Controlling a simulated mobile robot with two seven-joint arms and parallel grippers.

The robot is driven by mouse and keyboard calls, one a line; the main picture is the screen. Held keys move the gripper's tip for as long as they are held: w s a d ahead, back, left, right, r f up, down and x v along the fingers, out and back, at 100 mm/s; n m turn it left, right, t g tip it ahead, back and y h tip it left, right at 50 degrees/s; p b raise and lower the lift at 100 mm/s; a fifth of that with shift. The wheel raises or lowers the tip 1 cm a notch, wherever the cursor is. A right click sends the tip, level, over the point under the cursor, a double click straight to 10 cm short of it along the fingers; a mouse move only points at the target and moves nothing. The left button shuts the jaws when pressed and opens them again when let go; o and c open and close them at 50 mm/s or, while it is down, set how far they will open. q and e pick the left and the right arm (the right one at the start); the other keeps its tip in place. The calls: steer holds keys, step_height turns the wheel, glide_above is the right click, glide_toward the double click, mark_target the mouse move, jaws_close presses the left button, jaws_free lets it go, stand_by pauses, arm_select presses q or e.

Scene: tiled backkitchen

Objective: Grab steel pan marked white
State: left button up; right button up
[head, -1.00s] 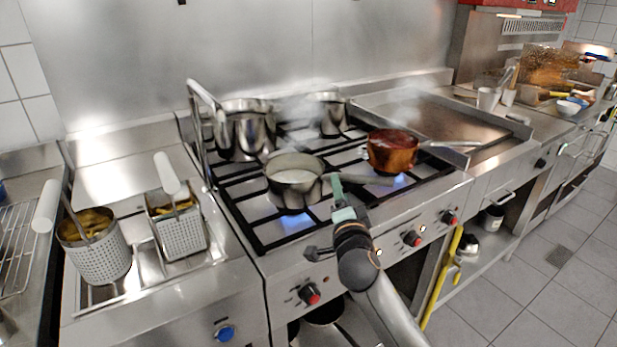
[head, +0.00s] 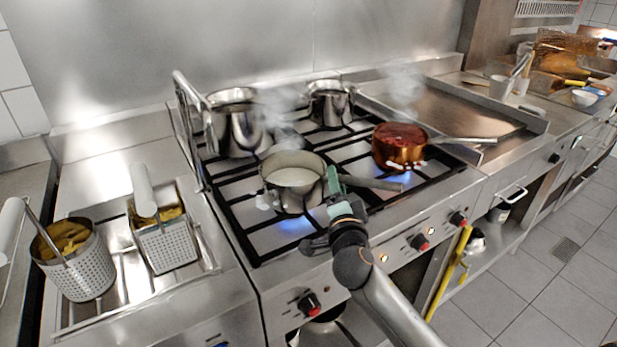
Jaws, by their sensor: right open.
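The steel pan (head: 289,197) with pale, whitish contents sits upright on the front left burner, over a blue flame. Its long handle (head: 375,183) points right. I cannot make out a separate white mark on it. My left gripper is not in view.
A copper pan (head: 399,151) with red contents stands right on the stove (head: 262,282). A tall steel pot (head: 234,130) and a smaller pot (head: 330,104) stand behind, with steam. Fryer baskets (head: 166,243) are at left. A flat griddle (head: 435,100) lies at right.

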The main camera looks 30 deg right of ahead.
steer(key=shift+c, duration=0.2)
jaws_close()
stand_by(0.4)
stand_by(0.9)
steer(key=shift+r, duration=0.25)
